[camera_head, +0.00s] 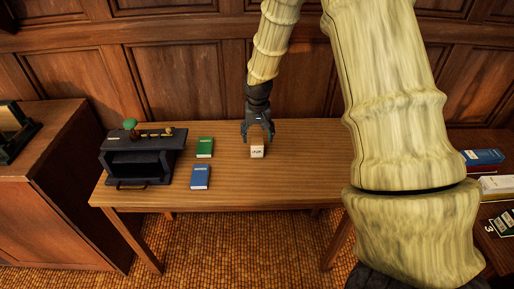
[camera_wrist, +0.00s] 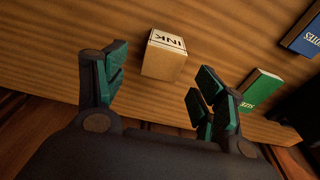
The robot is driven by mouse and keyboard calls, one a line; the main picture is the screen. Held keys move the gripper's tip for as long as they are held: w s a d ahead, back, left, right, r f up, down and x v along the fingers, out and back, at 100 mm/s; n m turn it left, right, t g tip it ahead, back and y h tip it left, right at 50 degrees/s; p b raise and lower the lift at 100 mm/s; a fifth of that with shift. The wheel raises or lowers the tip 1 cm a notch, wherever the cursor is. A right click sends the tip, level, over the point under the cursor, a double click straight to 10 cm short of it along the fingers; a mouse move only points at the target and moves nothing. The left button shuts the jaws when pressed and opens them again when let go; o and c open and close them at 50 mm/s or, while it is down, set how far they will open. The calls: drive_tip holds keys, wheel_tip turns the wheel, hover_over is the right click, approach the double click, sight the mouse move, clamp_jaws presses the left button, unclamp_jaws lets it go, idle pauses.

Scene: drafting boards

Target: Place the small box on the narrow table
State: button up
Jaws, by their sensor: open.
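The small box (camera_head: 257,153), a light cardboard cube marked INK, appears to rest on the narrow wooden table (camera_head: 300,178) right of the middle of its top. My gripper (camera_head: 258,139) reaches down from behind, its fingers at the far side of the box. In the wrist view the box (camera_wrist: 163,58) lies ahead between the two spread dark-green fingertips (camera_wrist: 160,66), with gaps on both sides. The gripper is open and holds nothing. The box's far side is partly hidden in the head view.
Left of the box lie a green book (camera_head: 205,147) and a blue book (camera_head: 200,177). A dark open-fronted case (camera_head: 145,160) stands at the table's left. A cabinet (camera_head: 45,165) is further left. The right side surface (camera_head: 470,140) holds several boxes. The front right tabletop is clear.

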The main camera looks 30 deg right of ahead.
sight(257, 142)
drive_tip(key=shift+w+f+p, duration=0.15)
drive_tip(key=shift+f+p, duration=0.2)
drive_tip(key=shift+f, duration=0.9)
drive_tip(key=shift+w+f+p, duration=0.1)
drive_tip(key=shift+f+p, duration=0.2)
drive_tip(key=shift+f, duration=0.95)
drive_tip(key=c, duration=1.2)
